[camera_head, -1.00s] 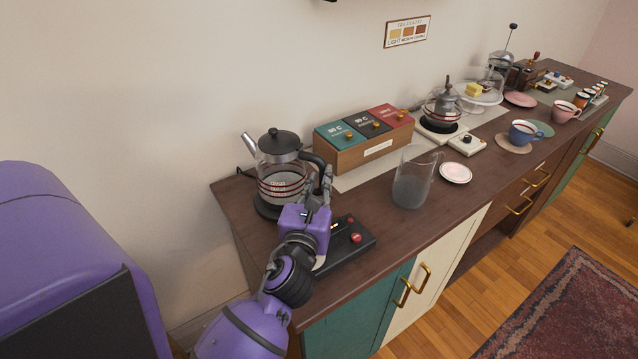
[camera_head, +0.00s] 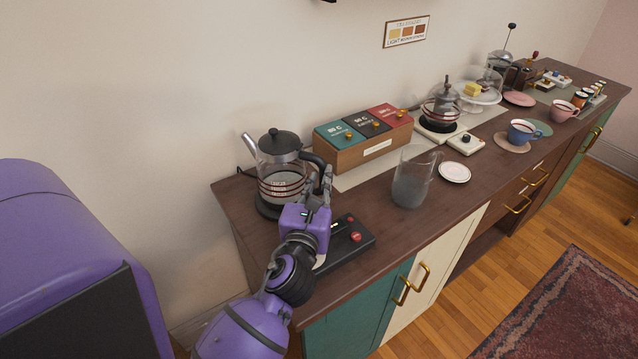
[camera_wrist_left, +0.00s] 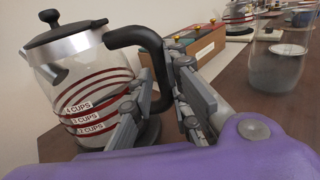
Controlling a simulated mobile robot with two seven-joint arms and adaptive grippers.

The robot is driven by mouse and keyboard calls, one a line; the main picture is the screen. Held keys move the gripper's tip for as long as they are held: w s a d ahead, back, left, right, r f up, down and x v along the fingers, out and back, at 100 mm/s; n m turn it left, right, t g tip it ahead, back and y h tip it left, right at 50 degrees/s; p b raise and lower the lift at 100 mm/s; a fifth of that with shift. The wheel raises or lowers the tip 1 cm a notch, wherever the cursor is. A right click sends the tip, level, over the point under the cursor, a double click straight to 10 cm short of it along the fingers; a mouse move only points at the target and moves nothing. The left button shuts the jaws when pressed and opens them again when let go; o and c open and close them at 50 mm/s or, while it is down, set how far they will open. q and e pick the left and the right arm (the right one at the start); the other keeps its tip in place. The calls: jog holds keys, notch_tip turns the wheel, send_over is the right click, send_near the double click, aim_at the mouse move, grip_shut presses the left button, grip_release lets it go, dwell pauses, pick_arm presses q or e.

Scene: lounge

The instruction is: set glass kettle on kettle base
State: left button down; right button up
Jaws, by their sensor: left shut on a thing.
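The glass kettle (camera_head: 281,178) has a black lid, a steel collar, red bands and a black handle. It is upright over the round black kettle base (camera_head: 266,209) at the left end of the counter. Whether its bottom fully touches the base I cannot tell. The kettle also fills the left of the left wrist view (camera_wrist_left: 85,95). My left gripper (camera_head: 322,188) is shut on the kettle's black handle, its fingers on either side of the lower handle in the left wrist view. My right gripper is not in view.
A black control box (camera_head: 347,245) with red knobs sits just right of my left gripper. A glass pitcher (camera_head: 410,180), a tea box (camera_head: 365,137) and a small white plate (camera_head: 455,172) stand further right. The counter's front edge is near my arm.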

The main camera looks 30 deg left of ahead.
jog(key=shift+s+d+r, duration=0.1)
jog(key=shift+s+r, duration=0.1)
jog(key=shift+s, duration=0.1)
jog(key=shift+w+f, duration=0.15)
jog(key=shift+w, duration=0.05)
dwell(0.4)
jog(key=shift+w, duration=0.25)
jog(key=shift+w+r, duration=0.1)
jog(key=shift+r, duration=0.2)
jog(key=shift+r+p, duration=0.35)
jog(key=shift+p, duration=0.1)
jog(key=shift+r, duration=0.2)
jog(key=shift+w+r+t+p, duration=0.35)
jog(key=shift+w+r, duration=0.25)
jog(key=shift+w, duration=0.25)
